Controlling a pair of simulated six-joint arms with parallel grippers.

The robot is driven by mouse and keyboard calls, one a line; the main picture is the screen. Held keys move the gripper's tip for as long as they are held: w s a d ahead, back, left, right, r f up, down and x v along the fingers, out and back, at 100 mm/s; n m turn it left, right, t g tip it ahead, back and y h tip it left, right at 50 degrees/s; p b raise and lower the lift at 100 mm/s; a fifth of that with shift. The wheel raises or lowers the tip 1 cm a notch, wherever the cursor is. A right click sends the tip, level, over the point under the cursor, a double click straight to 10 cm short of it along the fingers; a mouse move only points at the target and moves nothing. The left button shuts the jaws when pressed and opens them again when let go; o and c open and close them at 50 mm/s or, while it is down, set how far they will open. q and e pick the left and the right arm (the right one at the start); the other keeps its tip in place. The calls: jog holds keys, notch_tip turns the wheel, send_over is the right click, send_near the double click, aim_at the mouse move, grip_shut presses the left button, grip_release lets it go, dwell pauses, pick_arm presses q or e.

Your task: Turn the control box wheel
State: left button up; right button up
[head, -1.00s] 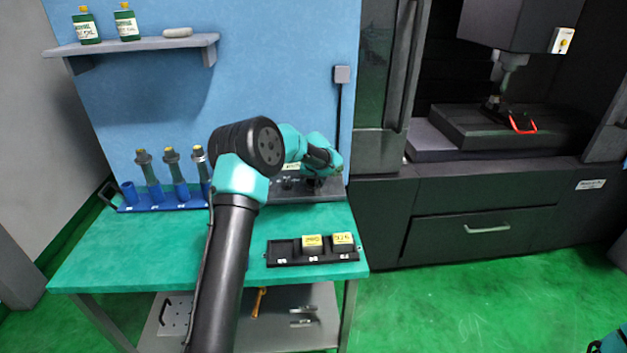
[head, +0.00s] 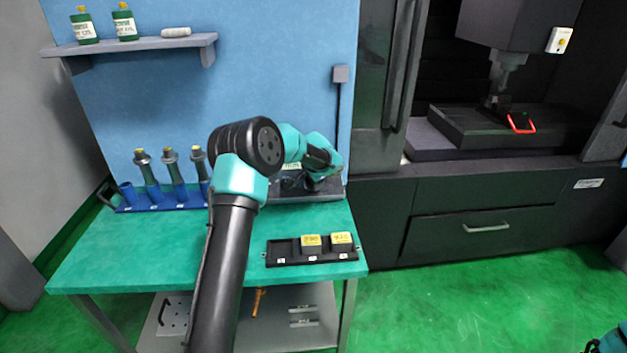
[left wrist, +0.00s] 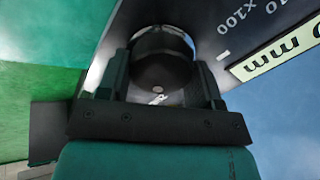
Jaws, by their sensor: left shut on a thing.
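The control box (head: 333,190) is a dark box on the back right of the green bench. My left arm reaches over the bench and hides much of it. My left gripper (head: 318,183) is down at the box, its fingertips hard to make out in the head view. In the left wrist view my left gripper (left wrist: 160,84) has one finger on each side of the dark round wheel (left wrist: 158,66) and is shut on it. The box's dark face (left wrist: 238,28) beside the wheel carries white scale marks and a pale "mm" label. My right gripper is not in view.
A black tray (head: 283,254) with two yellow-topped blocks sits at the bench's front right. A blue rack (head: 165,204) with several tool holders stands at the back left. A shelf (head: 140,45) hangs above. The dark machine (head: 480,200) stands on the right.

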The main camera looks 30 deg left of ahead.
pick_arm(q)
jog(key=m, duration=0.2)
jog(key=f+m, duration=0.1)
jog(key=m, duration=0.1)
jog(key=shift+s+m, duration=0.2)
jog(key=shift+m, duration=0.1)
jog(key=m, duration=0.4)
jog(key=shift+s+m, duration=0.1)
jog(key=shift+m, duration=0.2)
jog(key=o, duration=0.9)
jog(key=shift+r, duration=0.1)
jog(key=shift+r, duration=0.15)
jog(key=shift+d+r, duration=0.1)
jog(key=shift+r, duration=0.3)
jog(key=v, duration=1.6)
jog(key=shift+s+r, duration=0.1)
jog(key=shift+r, duration=0.05)
